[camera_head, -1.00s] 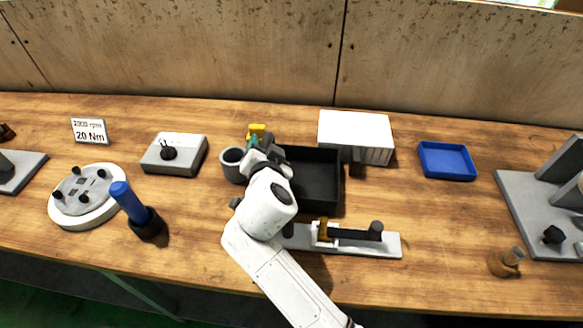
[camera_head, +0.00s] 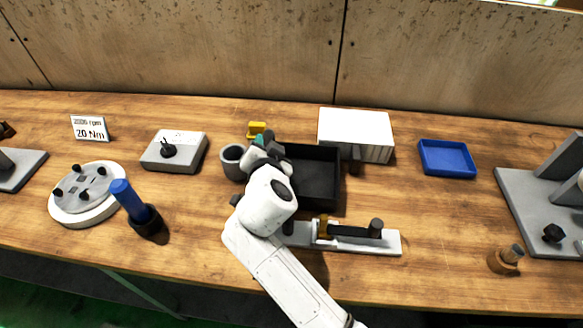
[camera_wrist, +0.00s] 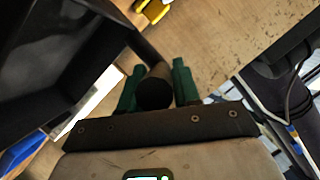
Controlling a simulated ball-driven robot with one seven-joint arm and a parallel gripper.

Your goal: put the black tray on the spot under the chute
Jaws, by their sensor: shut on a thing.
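The black tray (camera_head: 318,182) is an open rectangular box on the wooden bench, right of my gripper, in the head view. My gripper (camera_head: 262,142) is at the tray's left side, partly hidden by my wrist. In the wrist view my green fingers (camera_wrist: 158,88) are shut around a dark round bar (camera_wrist: 155,92), which looks like the tray's handle. The tray also fills the upper left of the wrist view (camera_wrist: 55,50). I cannot make out a clear chute or a marked spot; a white box (camera_head: 356,126) stands just behind the tray's right side.
A grey cup (camera_head: 232,164) and a yellow piece (camera_head: 257,129) are close to my gripper. A grey plate with a lever (camera_head: 375,243) lies in front of the tray. A blue tray (camera_head: 446,160) sits to the right. Free bench lies between the blue tray and the lever plate.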

